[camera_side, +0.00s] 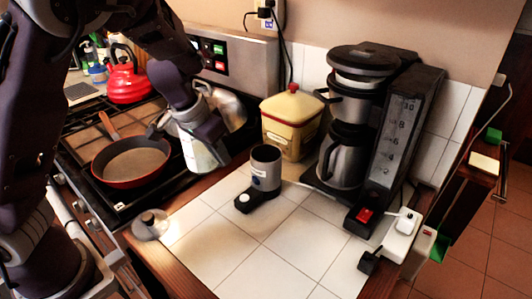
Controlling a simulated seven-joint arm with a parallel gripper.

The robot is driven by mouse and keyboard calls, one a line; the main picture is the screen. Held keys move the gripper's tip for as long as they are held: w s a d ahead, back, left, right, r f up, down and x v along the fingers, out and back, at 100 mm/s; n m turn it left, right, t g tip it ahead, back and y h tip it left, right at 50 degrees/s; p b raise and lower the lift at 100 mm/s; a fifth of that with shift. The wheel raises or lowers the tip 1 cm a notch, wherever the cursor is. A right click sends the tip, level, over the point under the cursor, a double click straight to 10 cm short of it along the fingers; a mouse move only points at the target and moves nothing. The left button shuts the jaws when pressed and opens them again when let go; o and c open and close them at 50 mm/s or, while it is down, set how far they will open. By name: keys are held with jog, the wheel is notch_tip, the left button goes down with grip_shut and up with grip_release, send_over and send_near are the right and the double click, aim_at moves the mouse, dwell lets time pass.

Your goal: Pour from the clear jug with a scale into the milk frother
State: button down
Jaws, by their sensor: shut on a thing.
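The milk frother (265,171) is a small grey and dark cup on a black base, standing upright on the white tiles. My gripper (207,133) is above the counter's left edge, left of the frother and slightly higher in the picture. It is shut on the clear jug (199,156), which shows as a pale, see-through shape below and beside the fingers. The jug is held up, apart from the frother. The fingers hide part of it, and its scale and contents cannot be made out.
A coffee machine (374,62) stands right of the frother, with a yellow canister (291,118) behind. A red pan (131,163) and red kettle (127,82) are on the stove. A round lid (151,224) lies front left. The front tiles are clear; a power strip (402,238) lies at right.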

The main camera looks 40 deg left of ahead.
jog(key=s+d+f+m, duration=0.1)
jog(key=d+f+m, duration=0.1)
jog(key=d, duration=0.6)
jog(key=d+f+m+h, duration=0.1)
jog(key=d+m, duration=0.1)
jog(key=d, duration=0.7)
jog(key=s+d+f+m+h, duration=0.1)
jog(key=d+f, duration=0.1)
jog(key=d, duration=0.7)
jog(key=shift+s+f+m+g, duration=0.3)
jog(key=shift+f+m, duration=0.05)
jog(key=shift+m, duration=0.05)
jog(key=shift+a+r, duration=0.15)
jog(key=shift+a, duration=0.1)
jog(key=w+a+r+n+g+h, duration=0.1)
jog(key=w+a+r+g+h, duration=0.1)
jog(key=r+h, duration=0.3)
jog(key=w+a+r+n+g+h, duration=0.1)
jog(key=a+r+h, duration=0.3)
jog(key=r, duration=0.4)
jog(key=shift+w+a+r+g+h, duration=0.3)
jog(key=shift+w+g+h, duration=0.2)
jog(key=shift+g+h, duration=0.3)
jog(key=shift+w+a+r+n+g+h+b, duration=0.3)
jog(key=shift+a+r+h, duration=0.15)
jog(key=shift+r, duration=0.15)
jog(key=shift+w+a+r+n+g+h+b, duration=0.2)
jog(key=shift+a+r+n+h, duration=0.2)
jog(key=shift+r, duration=0.2)
dwell(0.6)
